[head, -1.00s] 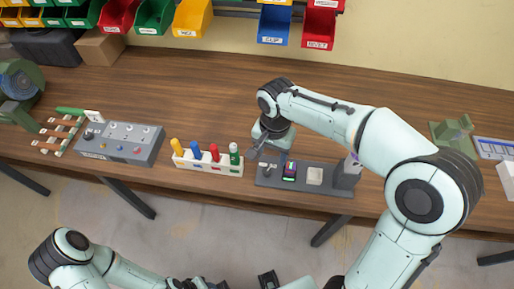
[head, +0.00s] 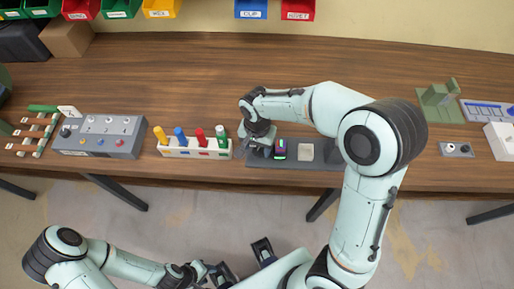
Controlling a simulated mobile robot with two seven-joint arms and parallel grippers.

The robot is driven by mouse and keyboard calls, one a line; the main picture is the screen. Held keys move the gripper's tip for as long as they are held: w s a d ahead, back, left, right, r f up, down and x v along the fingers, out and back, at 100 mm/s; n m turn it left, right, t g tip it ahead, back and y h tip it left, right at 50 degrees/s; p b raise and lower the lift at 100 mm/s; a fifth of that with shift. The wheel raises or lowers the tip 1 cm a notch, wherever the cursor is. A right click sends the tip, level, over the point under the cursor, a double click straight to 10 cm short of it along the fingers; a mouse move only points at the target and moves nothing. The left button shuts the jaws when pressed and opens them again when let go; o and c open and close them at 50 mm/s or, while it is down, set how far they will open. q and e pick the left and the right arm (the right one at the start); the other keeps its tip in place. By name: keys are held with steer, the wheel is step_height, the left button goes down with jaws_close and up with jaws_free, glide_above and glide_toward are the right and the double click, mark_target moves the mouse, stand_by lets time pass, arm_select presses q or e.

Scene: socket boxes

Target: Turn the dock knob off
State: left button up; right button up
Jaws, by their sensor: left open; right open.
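The dock (head: 292,163) is a dark grey board near the front edge of the workbench, with a black device with a lit screen (head: 280,150) and a pale square pad (head: 305,151) on it. My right gripper (head: 257,147) is open and points down at the dock's left end, left of the lit device. It covers that end, so the dock knob is hidden, and I cannot tell whether the fingers touch it. My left gripper (head: 242,262) is open and empty, low in front of the bench.
Left of the dock stands a white rack (head: 195,153) with coloured pegs, then a grey control box (head: 98,138) with knobs and buttons. A small grey box (head: 457,149) and a green stand (head: 440,102) are at the right. The bench behind the dock is clear.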

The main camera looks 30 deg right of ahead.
steer(key=shift+f, duration=0.45)
steer(key=shift+c, duration=0.3)
steer(key=c, duration=1)
steer(key=shift+n, duration=0.3)
steer(key=n, duration=0.5)
steer(key=shift+n, duration=0.3)
steer(key=n, duration=0.5)
steer(key=shift+n, duration=0.3)
steer(key=shift+w, duration=0.1)
